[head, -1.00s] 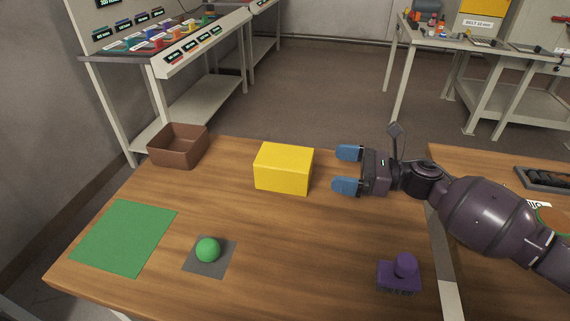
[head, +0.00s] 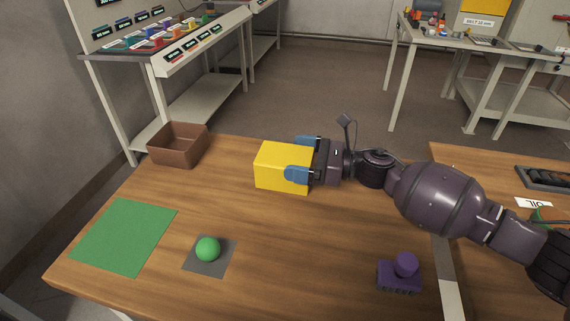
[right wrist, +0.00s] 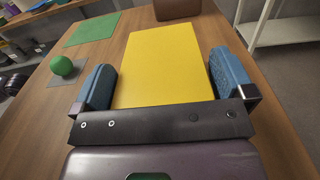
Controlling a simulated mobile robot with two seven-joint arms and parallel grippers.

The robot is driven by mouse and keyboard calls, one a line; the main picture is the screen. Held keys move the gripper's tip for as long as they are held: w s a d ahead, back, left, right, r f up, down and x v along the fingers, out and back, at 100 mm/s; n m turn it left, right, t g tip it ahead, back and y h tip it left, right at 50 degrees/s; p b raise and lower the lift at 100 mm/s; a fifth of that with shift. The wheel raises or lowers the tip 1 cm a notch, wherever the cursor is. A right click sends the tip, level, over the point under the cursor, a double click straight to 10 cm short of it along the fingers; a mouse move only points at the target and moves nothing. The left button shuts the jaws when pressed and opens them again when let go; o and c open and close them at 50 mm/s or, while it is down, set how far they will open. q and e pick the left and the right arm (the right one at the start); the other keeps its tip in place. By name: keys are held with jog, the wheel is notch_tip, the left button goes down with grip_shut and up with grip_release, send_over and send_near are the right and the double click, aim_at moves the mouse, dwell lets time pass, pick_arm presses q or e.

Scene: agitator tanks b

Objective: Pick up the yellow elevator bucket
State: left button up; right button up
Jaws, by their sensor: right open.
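The yellow elevator bucket (head: 280,169) is a plain yellow box standing on the wooden table in the head view. It also fills the middle of the right wrist view (right wrist: 165,65). My right gripper (head: 300,158) is open, with its two blue fingers on either side of the bucket's right end. In the right wrist view the fingers (right wrist: 165,88) flank the bucket, with a gap showing at the right finger. Contact at the left finger is hard to tell. My left gripper is not in view.
A brown open bin (head: 178,146) stands at the table's back left. A green mat (head: 124,236) lies at left. A green ball (head: 207,249) sits on a grey square (head: 222,266). A purple knobbed block (head: 399,276) stands at front right. The table around the bucket is clear.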

jog(key=c, duration=0.8)
